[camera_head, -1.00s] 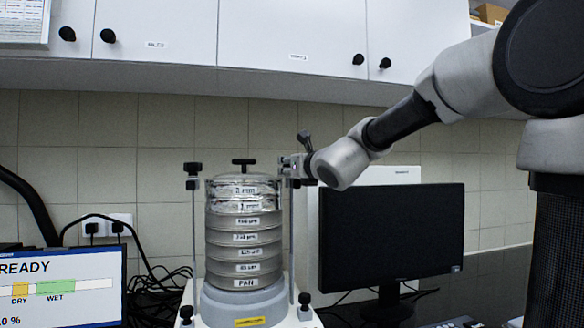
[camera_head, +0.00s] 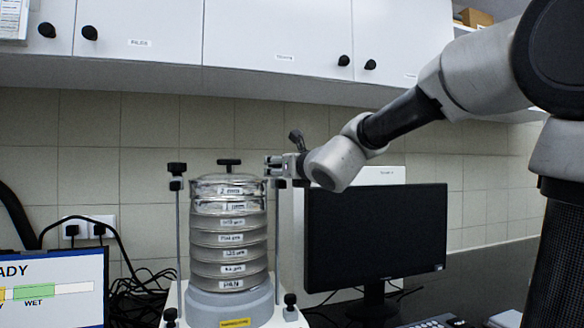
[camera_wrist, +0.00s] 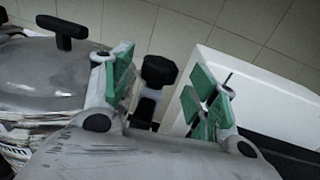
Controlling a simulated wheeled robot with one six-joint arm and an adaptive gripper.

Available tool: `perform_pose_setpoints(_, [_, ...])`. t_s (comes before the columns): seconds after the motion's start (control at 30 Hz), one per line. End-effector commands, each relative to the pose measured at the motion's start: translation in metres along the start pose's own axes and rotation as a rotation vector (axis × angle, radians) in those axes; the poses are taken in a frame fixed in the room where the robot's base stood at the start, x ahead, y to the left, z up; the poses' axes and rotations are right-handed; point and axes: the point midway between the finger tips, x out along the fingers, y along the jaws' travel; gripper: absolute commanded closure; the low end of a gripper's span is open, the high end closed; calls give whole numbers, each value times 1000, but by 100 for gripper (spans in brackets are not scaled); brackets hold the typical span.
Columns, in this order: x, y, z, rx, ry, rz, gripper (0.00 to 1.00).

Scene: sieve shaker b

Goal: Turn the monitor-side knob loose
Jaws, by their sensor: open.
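The sieve shaker holds a stack of labelled metal sieves (camera_head: 230,238) between two upright rods. The monitor-side knob (camera_wrist: 158,72) is black and shows in the wrist view between my finger pads, on top of a clamp piece. I cannot tell whether either pad touches it; gaps show at the sides. In the head view my gripper hides most of it at the top of the right rod (camera_head: 277,235). My gripper (camera_head: 270,167) is open, with green pads (camera_wrist: 162,88) on either side of the knob. The other knob (camera_head: 177,168) tops the left rod.
A black monitor (camera_head: 375,240) stands right of the shaker, with a white box (camera_head: 391,174) behind it. A lit screen (camera_head: 50,290) is at lower left. The lid's T-handle (camera_wrist: 64,32) is left of my fingers. Wall cabinets (camera_head: 270,45) hang above.

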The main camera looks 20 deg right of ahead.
Motion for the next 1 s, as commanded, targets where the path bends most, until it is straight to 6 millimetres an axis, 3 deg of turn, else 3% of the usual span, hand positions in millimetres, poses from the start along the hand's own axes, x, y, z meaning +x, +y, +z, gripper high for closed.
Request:
perform_pose_setpoints(0.2, [-51,1,2,-3,-5,0,41])
perform_pose_setpoints(0.43, [-80,1,1,-2,-1,1,41])
perform_pose_setpoints(0.87, [-81,0,3,-29,-6,6,41])
perform_pose_setpoints(1.0, [-62,2,25,-296,-50,61,41])
